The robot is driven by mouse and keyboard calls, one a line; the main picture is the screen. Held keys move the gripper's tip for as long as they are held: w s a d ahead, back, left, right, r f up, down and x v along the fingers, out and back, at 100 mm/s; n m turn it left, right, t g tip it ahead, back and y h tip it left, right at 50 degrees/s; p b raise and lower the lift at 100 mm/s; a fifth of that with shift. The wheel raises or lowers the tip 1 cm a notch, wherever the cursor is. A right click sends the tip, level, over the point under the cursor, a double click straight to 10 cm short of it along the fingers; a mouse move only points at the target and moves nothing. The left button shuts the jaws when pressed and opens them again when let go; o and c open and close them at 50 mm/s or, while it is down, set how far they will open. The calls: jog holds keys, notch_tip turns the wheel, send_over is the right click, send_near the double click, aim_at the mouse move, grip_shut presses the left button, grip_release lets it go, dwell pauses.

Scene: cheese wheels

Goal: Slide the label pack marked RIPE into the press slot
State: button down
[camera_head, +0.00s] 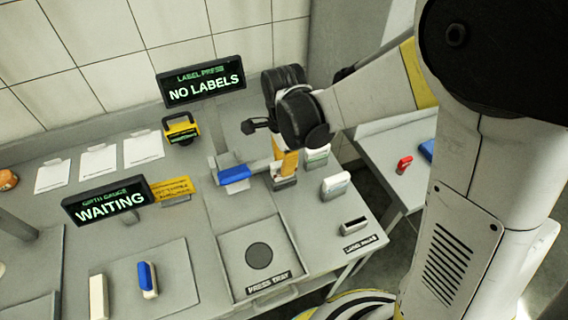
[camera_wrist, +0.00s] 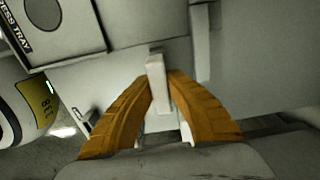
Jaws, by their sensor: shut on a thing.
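My gripper (camera_head: 285,172) is in the middle of the bench in the head view, beside the label press. In the wrist view its orange fingers (camera_wrist: 160,92) are shut on a narrow pale block (camera_wrist: 155,72), which looks like a label pack. No marking on it can be read, so I cannot tell if it says RIPE. The press has a blue-topped part (camera_head: 235,175) just left of my gripper, and its screen (camera_head: 202,83) reads NO LABELS. The press slot cannot be made out clearly; a grey piece (camera_head: 284,183) shows just under the fingers.
Two pale packs, one behind (camera_head: 317,157) and one in front (camera_head: 336,185), stand right of my gripper. A holder with a dark opening (camera_head: 354,226) is by the LABEL PACKS sign (camera_head: 360,243). The press tray (camera_head: 232,252) lies in front. A side table (camera_head: 385,150) stands right.

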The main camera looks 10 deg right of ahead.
jog(key=shift+f+b, duration=1.05)
jog(key=shift+f, duration=0.3)
jog(key=c, duration=1.4)
grip_release()
notch_tip(320, 180, up, 12)
jog(key=shift+r, duration=0.1)
